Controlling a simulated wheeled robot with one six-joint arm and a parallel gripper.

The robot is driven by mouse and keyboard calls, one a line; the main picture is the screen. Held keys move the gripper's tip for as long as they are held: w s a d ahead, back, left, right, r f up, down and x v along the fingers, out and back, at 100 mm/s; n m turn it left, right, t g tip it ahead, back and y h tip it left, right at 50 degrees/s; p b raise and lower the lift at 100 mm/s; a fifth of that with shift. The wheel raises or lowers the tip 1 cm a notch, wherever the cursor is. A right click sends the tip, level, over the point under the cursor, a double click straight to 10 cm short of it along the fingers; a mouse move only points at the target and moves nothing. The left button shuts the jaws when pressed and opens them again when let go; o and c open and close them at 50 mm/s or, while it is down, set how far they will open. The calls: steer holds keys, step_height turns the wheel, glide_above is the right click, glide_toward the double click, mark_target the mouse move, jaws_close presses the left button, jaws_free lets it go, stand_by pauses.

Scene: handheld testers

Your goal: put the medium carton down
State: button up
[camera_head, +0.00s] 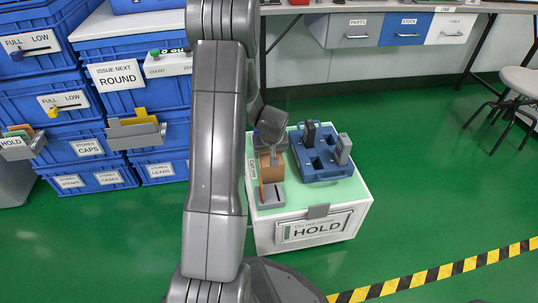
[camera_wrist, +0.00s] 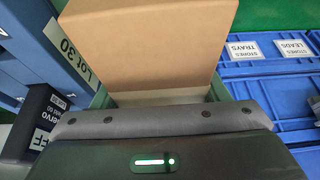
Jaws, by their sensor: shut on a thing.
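The medium carton, a plain brown box (camera_head: 271,170), is in my gripper (camera_head: 271,152), over the left part of the pale green top of the white HOLD box (camera_head: 350,205). In the wrist view the carton (camera_wrist: 150,40) fills the upper middle, and my gripper (camera_wrist: 158,96) has a greenish finger at each side of it. The gripper is shut on the carton. Most of the gripper is hidden by my arm in the head view. I cannot tell whether the carton's underside touches the top.
A blue slotted tray (camera_head: 323,173) holds a black tester (camera_head: 309,134) and a grey tester (camera_head: 343,150) to the carton's right.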

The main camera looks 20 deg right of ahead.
steer(key=o, duration=1.1)
steer(key=shift+r, duration=0.1)
steer(key=p+v, duration=0.4)
steer(key=v, duration=0.8)
steer(key=shift+s+p, duration=0.1)
steer(key=shift+p, duration=0.2)
